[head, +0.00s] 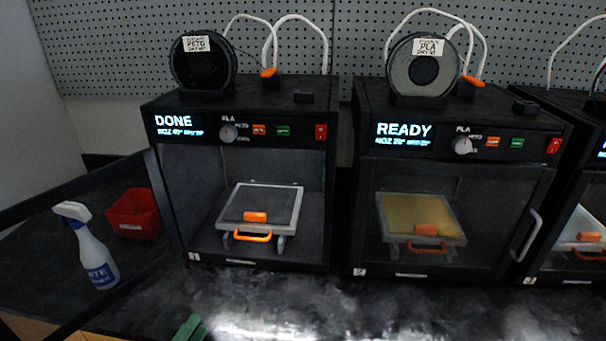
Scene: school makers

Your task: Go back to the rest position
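At the bottom edge of the head view, left of the middle, a small green two-part tip (190,328) pokes in. It appears to be the end of my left gripper, low in front of the left printer, but too little shows to tell whether it is open or shut. It touches nothing that I can see. My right gripper is not in view.
The left printer (240,262) reads DONE; its door (80,225) stands open leftward. The middle printer (455,272) reads READY, door shut. Another printer (590,190) is cut off at right. A spray bottle (92,250) and red bin (134,213) show behind the open door.

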